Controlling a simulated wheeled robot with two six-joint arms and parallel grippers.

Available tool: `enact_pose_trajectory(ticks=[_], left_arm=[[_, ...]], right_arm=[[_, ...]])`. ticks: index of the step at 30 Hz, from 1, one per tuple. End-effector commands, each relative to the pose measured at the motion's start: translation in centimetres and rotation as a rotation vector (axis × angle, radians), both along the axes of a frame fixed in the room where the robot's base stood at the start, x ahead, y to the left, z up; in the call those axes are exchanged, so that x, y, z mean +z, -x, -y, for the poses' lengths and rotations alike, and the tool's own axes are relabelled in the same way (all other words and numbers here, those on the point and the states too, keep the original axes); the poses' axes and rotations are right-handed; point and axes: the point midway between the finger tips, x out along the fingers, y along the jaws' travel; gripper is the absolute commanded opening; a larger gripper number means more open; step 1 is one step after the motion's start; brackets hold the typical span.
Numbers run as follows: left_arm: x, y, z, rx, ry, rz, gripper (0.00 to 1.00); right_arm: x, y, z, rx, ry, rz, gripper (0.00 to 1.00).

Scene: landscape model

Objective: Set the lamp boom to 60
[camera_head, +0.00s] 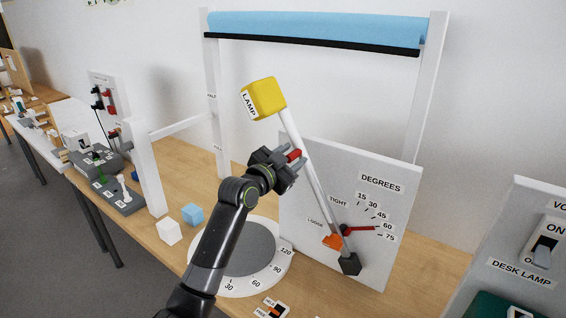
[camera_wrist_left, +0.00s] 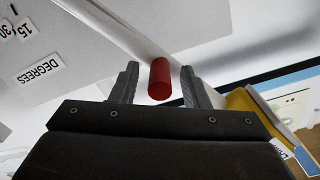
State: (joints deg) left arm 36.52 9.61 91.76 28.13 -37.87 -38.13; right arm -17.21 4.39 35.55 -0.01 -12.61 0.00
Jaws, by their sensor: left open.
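The lamp boom (camera_head: 315,184) is a white rod leaning up and left from a dark block (camera_head: 349,264) to a yellow lamp head (camera_head: 264,97). A red handle (camera_head: 294,155) sticks out from the boom. My left gripper (camera_head: 287,162) is open at the handle. In the left wrist view the red handle (camera_wrist_left: 160,78) stands between the fingers of my left gripper (camera_wrist_left: 160,84), with gaps on both sides. A red pointer (camera_head: 361,228) on the DEGREES panel (camera_head: 322,165) ends close to the 60 label. An orange lever (camera_head: 332,240) sits below the LOOSE label. My right gripper is out of view.
A round dial (camera_head: 284,268) with degree numbers lies under my left arm. A white frame with a blue roller blind (camera_head: 320,28) rises behind. A DESK LAMP switch panel (camera_head: 515,230) stands at right.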

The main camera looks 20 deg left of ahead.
Motion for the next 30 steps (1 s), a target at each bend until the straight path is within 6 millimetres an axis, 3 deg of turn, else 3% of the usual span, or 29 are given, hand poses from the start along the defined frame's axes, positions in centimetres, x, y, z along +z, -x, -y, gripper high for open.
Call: enact_pose_trajectory(ticks=[8,30], left_arm=[[-0.3,2.4,-1.0,0.002,-0.003,0.002,0.41],[-0.2,14.3,-5.3,0.001,-0.005,0.001,0.41]], right_arm=[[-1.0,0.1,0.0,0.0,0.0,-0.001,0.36],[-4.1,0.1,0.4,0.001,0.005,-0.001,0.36]])
